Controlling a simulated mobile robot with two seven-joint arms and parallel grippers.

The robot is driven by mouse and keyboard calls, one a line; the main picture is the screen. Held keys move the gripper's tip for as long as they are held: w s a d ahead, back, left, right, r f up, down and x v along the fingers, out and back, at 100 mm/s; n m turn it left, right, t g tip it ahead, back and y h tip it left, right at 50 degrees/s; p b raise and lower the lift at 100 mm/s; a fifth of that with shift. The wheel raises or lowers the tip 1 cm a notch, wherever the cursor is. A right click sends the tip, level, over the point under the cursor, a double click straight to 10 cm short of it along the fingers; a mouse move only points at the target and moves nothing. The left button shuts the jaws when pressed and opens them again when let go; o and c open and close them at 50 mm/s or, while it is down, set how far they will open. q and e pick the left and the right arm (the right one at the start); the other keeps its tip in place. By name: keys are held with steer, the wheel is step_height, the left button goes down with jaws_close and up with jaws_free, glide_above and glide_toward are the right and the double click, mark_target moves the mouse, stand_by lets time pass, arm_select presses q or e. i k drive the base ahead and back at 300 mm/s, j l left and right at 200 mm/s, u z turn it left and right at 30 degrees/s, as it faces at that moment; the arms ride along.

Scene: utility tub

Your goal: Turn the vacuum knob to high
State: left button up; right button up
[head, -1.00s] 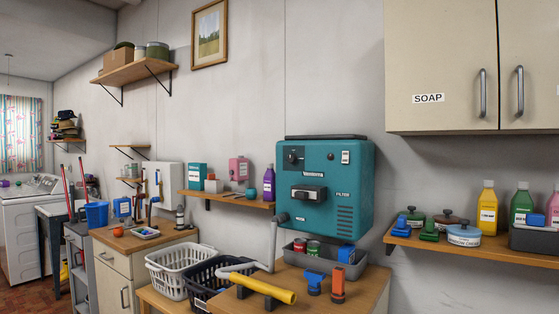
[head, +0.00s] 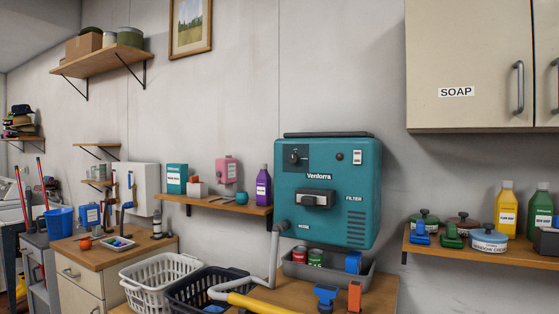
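The vacuum is a teal wall-mounted box (head: 335,230) labelled Venlorra in the middle of the head view. Its black round knob (head: 294,157) sits at the upper left of the front panel; its markings are too small to read. A black handle (head: 316,199) is at the centre of the front, and a small white switch (head: 357,157) is at the upper right. A grey hose (head: 273,255) runs down from its lower left to a yellow wand (head: 265,304). Neither of my grippers is in view.
Below the vacuum, a wooden counter (head: 385,290) holds a grey tray (head: 367,280) with cans, and blue and orange nozzles. White (head: 150,290) and dark (head: 185,292) baskets stand left. The soap cupboard (head: 470,90) hangs at upper right, above a shelf (head: 460,254) of bottles. The space before the knob is clear.

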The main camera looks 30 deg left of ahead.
mark_target(295, 158)
steer(key=i+j, duration=0.1)
steer(key=j, duration=0.35)
steer(key=i+j, duration=0.1)
steer(key=j, duration=0.3)
steer(key=i+j, duration=0.1)
steer(key=j, duration=0.75)
steer(key=i+j+u, duration=0.1)
steer(key=j, duration=0.35)
steer(key=i+j, duration=0.15)
steer(key=j, duration=0.25)
steer(key=i+j, duration=0.15)
steer(key=j, duration=0.3)
steer(key=i+j, duration=0.1)
steer(key=j, duration=0.3)
